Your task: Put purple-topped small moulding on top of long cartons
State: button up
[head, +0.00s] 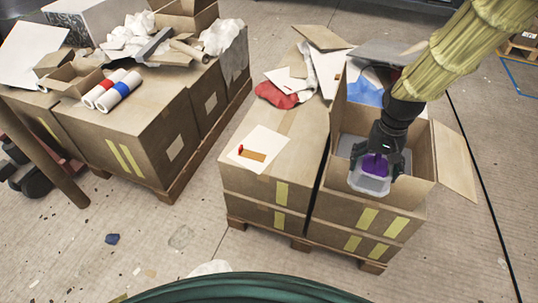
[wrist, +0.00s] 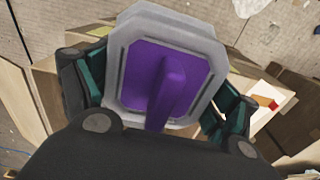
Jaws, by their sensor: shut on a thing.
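The small moulding (head: 369,183) is pale grey with a purple top, and it hangs in my gripper (head: 376,163) over the open carton at the right of the near pallet. In the wrist view the moulding (wrist: 165,75) fills the middle, with a purple ridge on its top. How far the moulding is above the open carton I cannot tell.
A white sheet with a red and orange item (head: 258,149) lies on the left long carton. A red cloth (head: 276,95) and papers lie farther back on it. Another loaded pallet (head: 140,140) stands at the left. A raised flap (head: 455,160) sticks out at the right.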

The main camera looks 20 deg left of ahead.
aim_at(265, 129)
jog(key=k, duration=0.4)
jog(key=u, duration=3.6)
jog(key=k, duration=1.4)
jog(key=z, duration=2)
jog(key=i, duration=1.7)
jog(key=z, duration=0.05)
